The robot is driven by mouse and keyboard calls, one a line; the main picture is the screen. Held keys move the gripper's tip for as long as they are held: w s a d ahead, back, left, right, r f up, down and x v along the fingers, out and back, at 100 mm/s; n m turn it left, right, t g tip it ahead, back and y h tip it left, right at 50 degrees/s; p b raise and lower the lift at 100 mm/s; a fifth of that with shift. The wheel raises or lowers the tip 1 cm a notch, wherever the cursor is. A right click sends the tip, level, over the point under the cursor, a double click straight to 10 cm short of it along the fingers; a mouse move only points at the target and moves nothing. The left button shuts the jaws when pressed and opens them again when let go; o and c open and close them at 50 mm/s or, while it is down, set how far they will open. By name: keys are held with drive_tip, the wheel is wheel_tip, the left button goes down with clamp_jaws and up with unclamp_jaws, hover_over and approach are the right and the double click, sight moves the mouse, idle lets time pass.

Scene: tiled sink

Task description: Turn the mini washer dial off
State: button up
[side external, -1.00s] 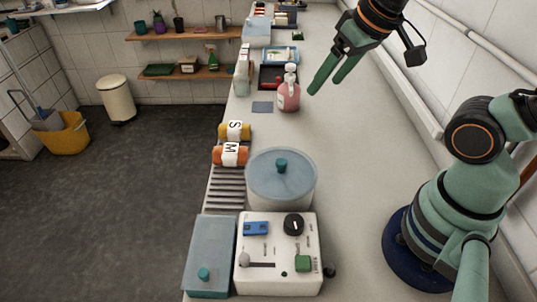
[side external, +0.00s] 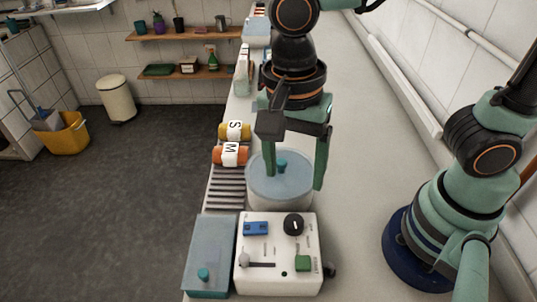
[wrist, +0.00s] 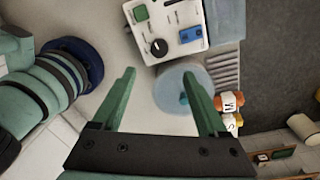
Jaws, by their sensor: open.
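The mini washer is a white box (side external: 251,278) with a round tub under a blue-grey lid (side external: 256,188) behind it. Its black dial (side external: 293,225) is on the top panel at the upper right, with a white pointer mark. The dial also shows in the wrist view (wrist: 159,47). The panel has a blue switch (side external: 256,228), a slider (side external: 245,259) and a green button (side external: 303,263). My gripper (side external: 295,182) is open and empty, its fingers pointing down around the lid area, behind the dial. In the wrist view the dial lies beyond the fingertips (wrist: 159,72), between them.
A blue-grey lidded bin (side external: 208,255) stands left of the washer. Orange and yellow rolls (side external: 230,154) marked M and S lie at the counter's left edge. The pink bottle is hidden behind my arm.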

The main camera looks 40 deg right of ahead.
sight(294, 221)
drive_tip(key=f, duration=1.2)
drive_tip(key=shift+s+d, duration=0.15)
drive_tip(key=shift+s, duration=0.2)
clamp_jaws()
